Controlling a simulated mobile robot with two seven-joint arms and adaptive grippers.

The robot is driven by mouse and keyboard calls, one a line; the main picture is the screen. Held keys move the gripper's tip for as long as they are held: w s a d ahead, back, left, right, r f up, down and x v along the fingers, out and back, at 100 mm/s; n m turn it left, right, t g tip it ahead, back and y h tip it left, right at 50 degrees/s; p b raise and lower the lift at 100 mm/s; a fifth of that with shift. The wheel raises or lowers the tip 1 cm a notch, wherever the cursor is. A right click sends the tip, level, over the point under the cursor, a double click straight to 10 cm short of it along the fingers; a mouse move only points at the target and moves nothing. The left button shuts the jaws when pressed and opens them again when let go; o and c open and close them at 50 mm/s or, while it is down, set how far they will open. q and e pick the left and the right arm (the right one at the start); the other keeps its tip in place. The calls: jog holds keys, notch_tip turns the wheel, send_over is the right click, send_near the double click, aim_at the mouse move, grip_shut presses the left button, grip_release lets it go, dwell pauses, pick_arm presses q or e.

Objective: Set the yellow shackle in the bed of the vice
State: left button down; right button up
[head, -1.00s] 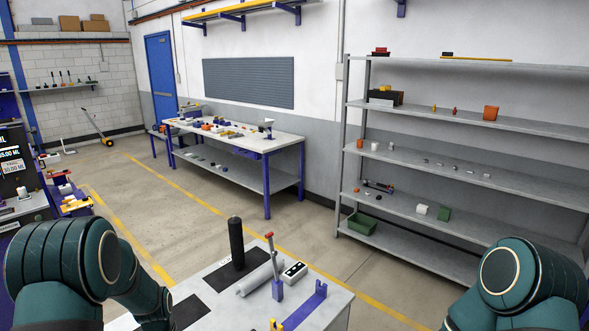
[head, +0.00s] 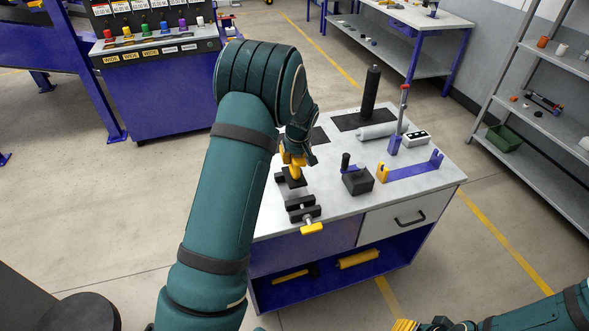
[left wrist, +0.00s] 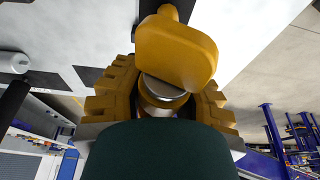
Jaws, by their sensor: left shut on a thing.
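My left gripper (head: 294,157) reaches down over the workbench and is shut on the yellow shackle (head: 296,172). In the left wrist view the shackle (left wrist: 176,52) sits between the yellow finger pads of the gripper (left wrist: 160,100), with its rounded end pointing away. The dark vice (head: 302,208), with a yellow handle, stands on the bench top just below and nearer. The shackle's lower end appears over the vice's far dark part; whether they touch cannot be told. My right gripper (head: 405,325) is only partly visible at the bottom edge.
On the workbench (head: 430,185) stand a dark block with a knob (head: 357,178), a blue bracket (head: 412,170), a red-topped post (head: 398,130), a white roll (head: 377,131) and a tall black cylinder (head: 371,92). A shelf rack (head: 530,110) stands at right.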

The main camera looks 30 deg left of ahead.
pick_arm(q)
jog(key=shift+w+f+b, duration=0.15)
jog(key=shift+f+b, duration=2.1)
jog(key=shift+f, duration=1.05)
pick_arm(e)
jog(key=shift+s+f, duration=0.3)
jog(key=shift+f, duration=0.5)
jog(key=shift+s+f, duration=0.35)
jog(key=shift+f, duration=0.4)
jog(key=shift+s+f, duration=0.3)
jog(key=shift+f, duration=0.5)
pick_arm(q)
jog(key=c, duration=0.8)
grip_release()
jog(key=shift+o, duration=0.2)
jog(key=v, duration=1.2)
